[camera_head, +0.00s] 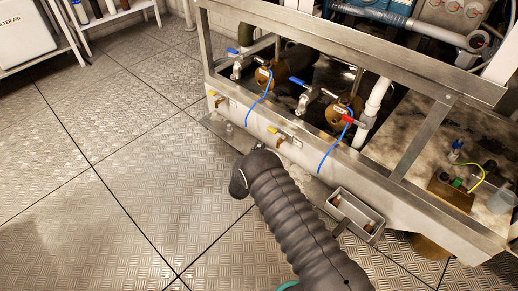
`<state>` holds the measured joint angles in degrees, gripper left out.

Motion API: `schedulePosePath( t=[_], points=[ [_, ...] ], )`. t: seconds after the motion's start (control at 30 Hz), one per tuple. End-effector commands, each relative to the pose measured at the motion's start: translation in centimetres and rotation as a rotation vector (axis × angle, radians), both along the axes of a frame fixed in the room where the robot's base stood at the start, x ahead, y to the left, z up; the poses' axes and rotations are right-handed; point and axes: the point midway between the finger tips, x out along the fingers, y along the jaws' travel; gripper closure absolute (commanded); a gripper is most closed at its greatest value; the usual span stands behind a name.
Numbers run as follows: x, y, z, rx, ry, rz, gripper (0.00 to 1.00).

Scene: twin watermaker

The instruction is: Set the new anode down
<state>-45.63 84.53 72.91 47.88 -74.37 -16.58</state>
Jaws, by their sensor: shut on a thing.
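My arm in its dark ribbed sleeve reaches up from the bottom of the view to a rounded wrist beside the front of the metal skid. My gripper is hidden behind the wrist, so its jaws and anything in them do not show. I cannot make out the new anode. A small grey metal tray (345,229) sits at the skid's front edge, right of my arm. Small brownish pieces (369,226) lie in it; I cannot tell what they are.
The steel skid frame (345,47) holds two brass-coloured round housings (263,77) with blue-handled valves (298,81) and blue wires. A brown box (450,194) and a clear cup (501,201) stand at right. Shelving is at upper left. The checkered floor (110,150) at left is clear.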

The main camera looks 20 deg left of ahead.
Motion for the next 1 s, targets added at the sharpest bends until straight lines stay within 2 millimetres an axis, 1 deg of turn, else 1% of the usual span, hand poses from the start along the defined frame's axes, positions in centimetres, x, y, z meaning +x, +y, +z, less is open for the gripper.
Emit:
schedulePosePath(
  t=[0.13,0.33,0.37,0.4,0.43,0.7,0.83,0.93,1.0],
  points=[
    [0.0,0.0,0.2,0.001,-0.001,0.000,1.00],
    [0.0,0.0,-0.3,0.001,-0.001,0.000,1.00],
    [0.0,0.0,-0.1,0.001,-0.001,0.000,0.77],
    [0.0,0.0,-0.1,0.001,-0.001,0.000,0.67],
    [0.0,0.0,-0.1,0.001,-0.001,0.000,0.59],
    [0.0,0.0,-0.1,0.001,-0.001,0.000,0.59],
    [0.0,0.0,0.4,0.001,-0.001,0.000,0.59],
    [-1.1,0.1,0.2,0.001,0.001,0.002,0.59],
    [-2.4,0.2,0.3,-0.001,0.000,0.003,0.59]
  ],
)
